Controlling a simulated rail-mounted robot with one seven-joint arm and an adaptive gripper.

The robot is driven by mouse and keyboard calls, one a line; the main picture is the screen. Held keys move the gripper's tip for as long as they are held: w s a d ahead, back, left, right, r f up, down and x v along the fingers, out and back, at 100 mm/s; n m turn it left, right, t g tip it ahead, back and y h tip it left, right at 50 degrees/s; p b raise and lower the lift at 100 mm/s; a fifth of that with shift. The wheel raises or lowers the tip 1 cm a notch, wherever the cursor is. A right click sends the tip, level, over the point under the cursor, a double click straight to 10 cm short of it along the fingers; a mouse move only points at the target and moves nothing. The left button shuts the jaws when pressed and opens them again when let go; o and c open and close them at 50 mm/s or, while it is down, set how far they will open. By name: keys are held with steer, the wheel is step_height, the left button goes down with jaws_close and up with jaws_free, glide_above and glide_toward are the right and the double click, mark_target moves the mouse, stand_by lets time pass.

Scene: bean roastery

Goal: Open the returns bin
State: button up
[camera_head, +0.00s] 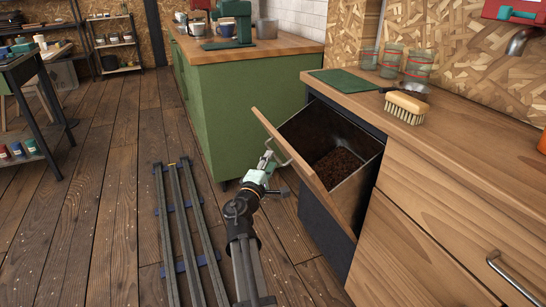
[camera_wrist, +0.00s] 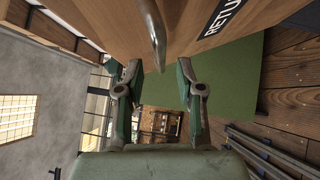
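The returns bin is a tilt-out box in the counter; its wooden front (camera_head: 310,175) leans far outward and its top is open. Dark brown grounds (camera_head: 338,165) lie inside. A metal handle (camera_head: 279,152) is on the front's outer face. In the wrist view the handle (camera_wrist: 154,32) shows near the front (camera_wrist: 200,15), with part of a black label reading "RETU" (camera_wrist: 222,18). My gripper (camera_head: 267,163) is at the handle. Its two fingers (camera_wrist: 158,70) are spread apart, with the handle just past or between their tips; I cannot tell whether they touch it.
The wooden counter (camera_head: 465,150) holds a brush (camera_head: 405,106), a scoop (camera_head: 408,89), a green mat (camera_head: 345,80) and several glasses. A green cabinet (camera_head: 250,120) stands behind the bin. Floor rails (camera_head: 180,230) run left of my arm, with open wooden floor beyond.

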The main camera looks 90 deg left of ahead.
steer(key=v, duration=0.7)
steer(key=shift+s+d, duration=0.2)
steer(key=shift+d, duration=0.15)
